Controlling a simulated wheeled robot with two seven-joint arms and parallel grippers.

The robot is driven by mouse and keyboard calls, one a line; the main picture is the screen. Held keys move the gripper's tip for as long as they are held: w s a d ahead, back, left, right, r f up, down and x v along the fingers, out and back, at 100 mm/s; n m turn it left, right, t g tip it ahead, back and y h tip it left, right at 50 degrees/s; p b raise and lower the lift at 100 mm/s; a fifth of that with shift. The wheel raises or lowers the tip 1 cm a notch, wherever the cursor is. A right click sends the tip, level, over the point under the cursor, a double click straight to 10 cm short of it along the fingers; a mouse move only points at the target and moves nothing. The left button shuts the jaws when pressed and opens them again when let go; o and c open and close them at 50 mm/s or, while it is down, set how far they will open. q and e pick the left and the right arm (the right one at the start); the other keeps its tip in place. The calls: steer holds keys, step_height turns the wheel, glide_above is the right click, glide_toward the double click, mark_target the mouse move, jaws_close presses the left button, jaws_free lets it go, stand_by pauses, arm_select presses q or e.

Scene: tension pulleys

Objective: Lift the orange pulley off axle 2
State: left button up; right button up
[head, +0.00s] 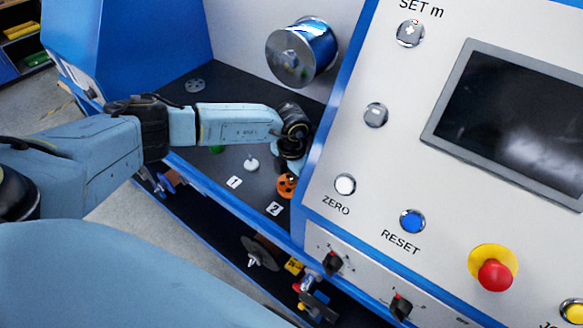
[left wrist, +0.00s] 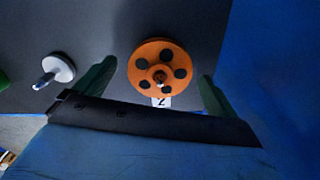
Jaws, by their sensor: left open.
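The orange pulley (left wrist: 144,71) is a round disc with several dark holes. It sits on an axle, whose tip shows at its centre in the left wrist view, beside the label 2 (left wrist: 161,101). In the head view the orange pulley (head: 286,186) is partly hidden by my left gripper (head: 288,172). My left gripper (left wrist: 155,85) is open, with one green finger on each side of the pulley and a gap to each. Whether the fingers are level with the disc I cannot tell. My right gripper is not in view.
A bare axle with a white base (head: 251,164) stands by label 1 (head: 234,182). A green piece (head: 217,149) is partly hidden behind my left arm. The blue-edged control panel (head: 316,150) rises close to the right of the pulley. A spool (head: 302,52) juts out behind.

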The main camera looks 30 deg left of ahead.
arm_select(q)
steer(key=shift+f, duration=0.3)
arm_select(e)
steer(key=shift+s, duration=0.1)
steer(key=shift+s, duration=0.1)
arm_select(q)
steer(key=shift+c, duration=0.8)
steer(key=c, duration=1)
steer(key=shift+r, duration=0.1)
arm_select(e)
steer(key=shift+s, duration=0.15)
arm_select(q)
steer(key=shift+r+p, duration=1.45)
steer(key=shift+r, duration=0.3)
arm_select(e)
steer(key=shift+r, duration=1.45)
arm_select(q)
steer(key=shift+r+p, duration=0.9)
steer(key=shift+r, duration=0.2)
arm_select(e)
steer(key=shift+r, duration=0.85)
